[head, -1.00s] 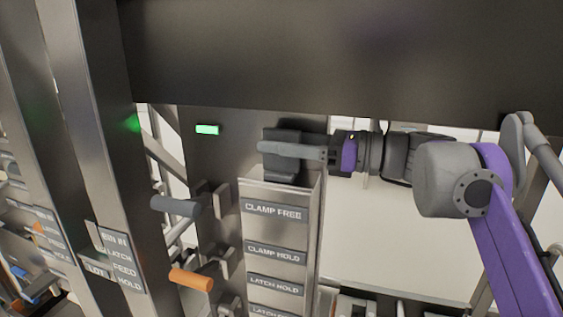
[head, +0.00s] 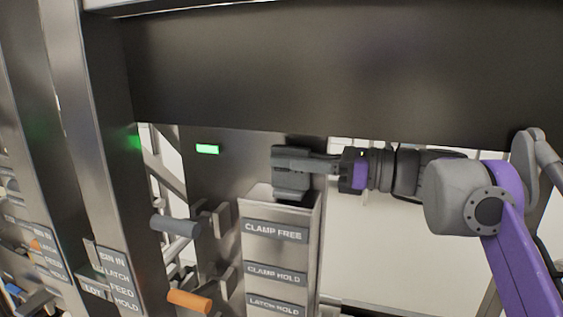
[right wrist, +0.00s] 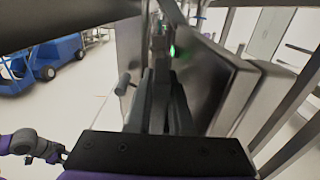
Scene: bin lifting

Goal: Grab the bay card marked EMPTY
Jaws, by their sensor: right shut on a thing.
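My right gripper (head: 288,160) reaches in from the right in the head view, level, at the top of a metal label holder (head: 246,245). It is shut on a dark grey plate (head: 291,187), which hangs upright below the fingers at the holder's upper rim. No writing on the plate can be read, so I cannot tell whether it is the card marked EMPTY. In the right wrist view my fingers (right wrist: 160,75) are close together, and what lies between them is hard to make out.
The holder bears labels such as CLAMP FREE (head: 274,231) and CLAMP HOLD (head: 275,274). Left of it, a grey lever handle (head: 175,225) and an orange one (head: 188,301) stick out. A green lamp (head: 207,149) glows. A wide dark beam (head: 350,75) crosses above my arm.

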